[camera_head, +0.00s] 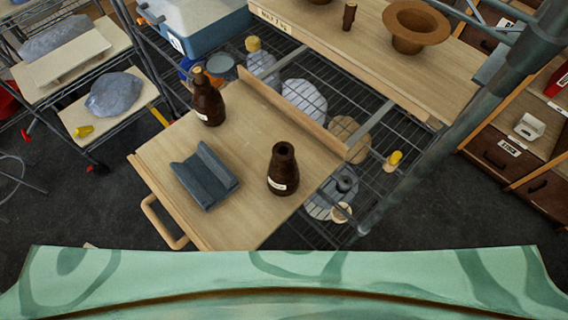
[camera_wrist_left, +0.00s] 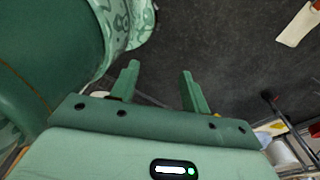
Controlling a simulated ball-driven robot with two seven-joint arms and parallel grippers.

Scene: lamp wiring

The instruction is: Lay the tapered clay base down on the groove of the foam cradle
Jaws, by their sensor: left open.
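The foam cradle (camera_head: 206,176) is a dark grey block with a lengthwise groove, lying at an angle on the wooden tray table. Its groove is empty. A tapered dark brown clay base (camera_head: 283,172) with a white label and an open top stands upright to the right of the cradle. A second brown tapered piece (camera_head: 208,102) with a label and a light tan top stands behind the cradle. My left gripper (camera_wrist_left: 158,80) shows in the left wrist view, open and empty above dark floor, away from the table. My right gripper is in neither view.
The table (camera_head: 235,230) has a handle (camera_head: 163,225) at its left front and a raised ledge at its back right. A wire rack (camera_head: 325,95) and a grey metal post (camera_head: 430,130) stand to the right. A blue cooler (camera_head: 195,25) is behind. The table's front is clear.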

